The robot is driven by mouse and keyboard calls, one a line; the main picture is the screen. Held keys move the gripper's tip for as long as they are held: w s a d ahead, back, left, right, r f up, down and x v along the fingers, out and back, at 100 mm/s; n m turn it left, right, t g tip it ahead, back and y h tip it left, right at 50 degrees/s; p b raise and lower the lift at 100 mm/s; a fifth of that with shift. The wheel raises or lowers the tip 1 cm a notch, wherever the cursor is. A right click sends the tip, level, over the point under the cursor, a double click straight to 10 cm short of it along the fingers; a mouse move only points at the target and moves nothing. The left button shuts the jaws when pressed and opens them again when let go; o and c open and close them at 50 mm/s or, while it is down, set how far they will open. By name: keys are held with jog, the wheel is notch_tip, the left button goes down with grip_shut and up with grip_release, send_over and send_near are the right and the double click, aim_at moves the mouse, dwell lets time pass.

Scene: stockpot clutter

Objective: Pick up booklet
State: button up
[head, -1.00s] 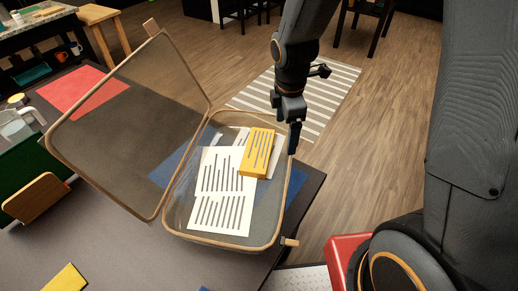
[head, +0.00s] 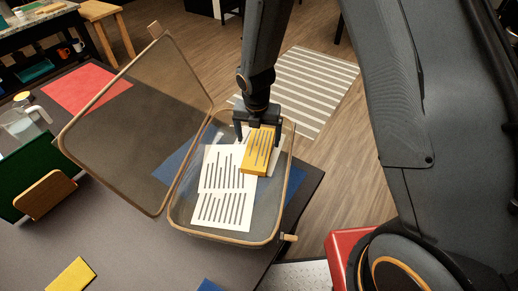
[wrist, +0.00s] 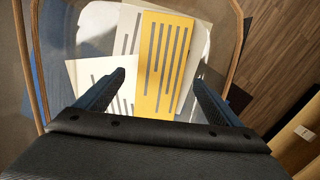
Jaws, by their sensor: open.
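The likely booklet is a yellow block-like item (head: 258,152) with dark stripes, lying on white striped sheets (head: 222,211) inside an open case (head: 263,240) with a tan rim. In the wrist view the yellow booklet (wrist: 163,68) lies ahead of and between the fingers, with white sheets (wrist: 95,75) under and beside it. My gripper (head: 257,140) is open and empty over the far end of the case, its fingers on either side of the booklet's far part. In the wrist view my gripper (wrist: 160,78) shows both fingers apart. I cannot tell its exact height above the booklet.
The case's see-through lid (head: 140,125) stands open on the left. A red mat (head: 87,90), a glass jug (head: 22,123), a green item with a wooden piece (head: 44,195) and a yellow card (head: 71,275) lie farther left. The table's right edge is close beside the case.

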aim_at(259, 147)
jog(key=shift+w+d+f+p, duration=0.15)
jog(key=shift+f+p, duration=0.4)
jog(key=shift+f, duration=1.65)
jog(key=c, duration=1.2)
jog(key=shift+r, duration=0.1)
jog(key=shift+c, duration=0.2)
